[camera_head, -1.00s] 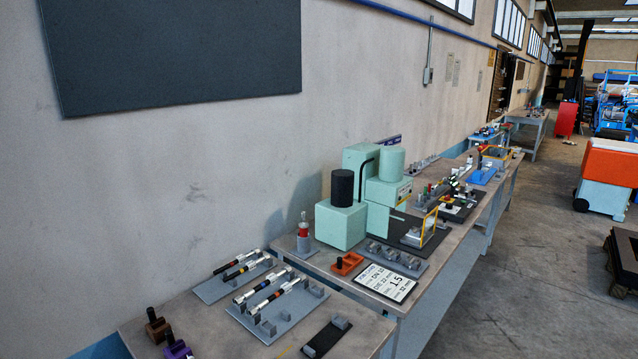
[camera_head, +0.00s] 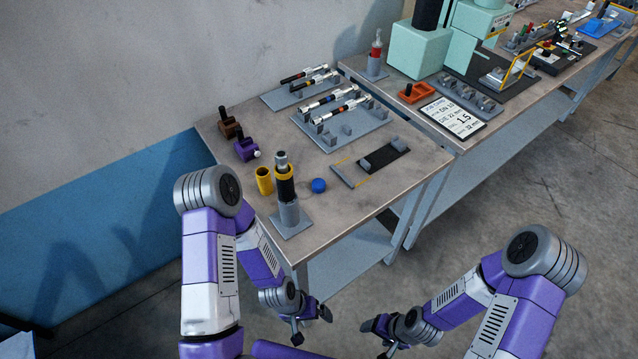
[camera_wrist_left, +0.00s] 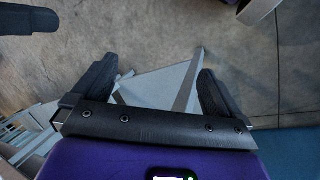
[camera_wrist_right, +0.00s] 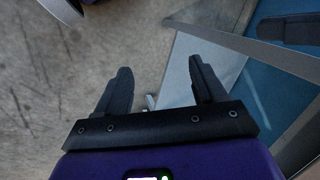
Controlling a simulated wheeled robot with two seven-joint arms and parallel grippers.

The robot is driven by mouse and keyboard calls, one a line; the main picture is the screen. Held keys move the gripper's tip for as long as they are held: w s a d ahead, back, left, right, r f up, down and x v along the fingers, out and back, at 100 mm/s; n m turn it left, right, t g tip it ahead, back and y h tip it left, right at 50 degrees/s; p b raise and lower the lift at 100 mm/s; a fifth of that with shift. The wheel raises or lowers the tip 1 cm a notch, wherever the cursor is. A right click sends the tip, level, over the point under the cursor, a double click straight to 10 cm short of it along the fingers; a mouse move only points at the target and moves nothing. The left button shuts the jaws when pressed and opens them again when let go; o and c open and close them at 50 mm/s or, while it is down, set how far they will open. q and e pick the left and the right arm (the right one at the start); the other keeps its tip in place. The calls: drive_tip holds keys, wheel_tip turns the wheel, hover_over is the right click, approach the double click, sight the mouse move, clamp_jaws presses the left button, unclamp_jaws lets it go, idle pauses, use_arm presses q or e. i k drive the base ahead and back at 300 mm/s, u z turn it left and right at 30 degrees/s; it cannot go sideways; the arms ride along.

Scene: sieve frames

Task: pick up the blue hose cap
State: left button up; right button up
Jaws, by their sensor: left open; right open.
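The blue hose cap (camera_head: 318,185) is a small round blue piece lying on the near workbench (camera_head: 230,128), just right of a grey stand (camera_head: 290,217) that holds an upright black and yellow tool (camera_head: 284,178). My left gripper (camera_head: 312,325) is open and empty, in front of and below the bench's near edge. In the left wrist view its two fingers (camera_wrist_left: 150,85) are spread over the floor and bench legs. My right gripper (camera_head: 376,338) is open and empty, further right over the floor; its spread fingers (camera_wrist_right: 163,90) show in the right wrist view. Neither wrist view shows the cap.
A yellow cup (camera_head: 264,181) stands left of the tool. Purple (camera_head: 246,149) and brown (camera_head: 230,128) blocks sit behind it. Racks of torque tools (camera_head: 338,130) and a black pad (camera_head: 384,156) lie further back. A second bench with a job card (camera_head: 452,116) adjoins at right.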

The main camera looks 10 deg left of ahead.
sight(318, 185)
drive_tip(key=u, duration=2.5)
drive_tip(key=i, duration=2.45)
drive_tip(key=z, duration=3.4)
